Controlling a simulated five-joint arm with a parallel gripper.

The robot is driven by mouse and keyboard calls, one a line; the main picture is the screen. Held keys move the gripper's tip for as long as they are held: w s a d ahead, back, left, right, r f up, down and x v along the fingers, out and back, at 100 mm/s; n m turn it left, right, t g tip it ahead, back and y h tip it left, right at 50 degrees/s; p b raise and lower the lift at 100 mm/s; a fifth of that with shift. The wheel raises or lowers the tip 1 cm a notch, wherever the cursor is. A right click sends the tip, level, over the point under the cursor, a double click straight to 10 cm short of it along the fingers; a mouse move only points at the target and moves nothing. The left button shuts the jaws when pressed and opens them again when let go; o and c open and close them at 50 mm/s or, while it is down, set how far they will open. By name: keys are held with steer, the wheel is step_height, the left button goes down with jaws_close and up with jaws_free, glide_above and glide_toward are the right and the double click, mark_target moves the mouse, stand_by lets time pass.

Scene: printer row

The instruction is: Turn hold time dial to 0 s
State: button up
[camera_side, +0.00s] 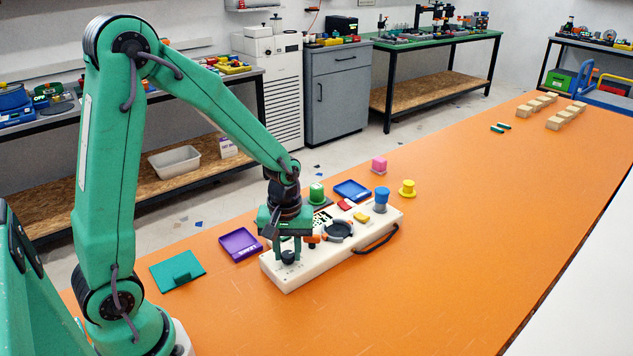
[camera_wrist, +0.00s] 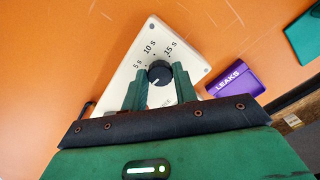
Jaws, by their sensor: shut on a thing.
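The hold time dial (camera_wrist: 159,71) is a dark round knob on the white panel (camera_wrist: 178,45). Labels 5 s, 10 s and 15 s show around its far side in the wrist view; a 0 s label cannot be made out, and the pointer's exact direction is unclear. My gripper (camera_wrist: 160,80) is shut on the dial, one green finger on each side of it. In the side view, my gripper (camera_side: 289,250) points down over the near left end of the panel (camera_side: 285,275), with the dial (camera_side: 288,257) between its fingertips.
A purple tray (camera_side: 240,245) marked LEAKS and a green tray (camera_side: 178,270) lie left of the panel. A blue knob (camera_side: 381,196), a dark ring (camera_side: 338,229) and a black handle (camera_side: 376,240) are farther along it. The orange table (camera_side: 470,220) is clear to the right.

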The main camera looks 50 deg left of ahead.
mark_target(288, 254)
steer(key=shift+r+n, duration=0.1)
steer(key=shift+n, duration=0.5)
steer(key=o, duration=1)
steer(key=shift+c, duration=0.2)
step_height(288, 254, up, 7)
steer(key=shift+r, duration=0.35)
steer(key=shift+r, duration=0.1)
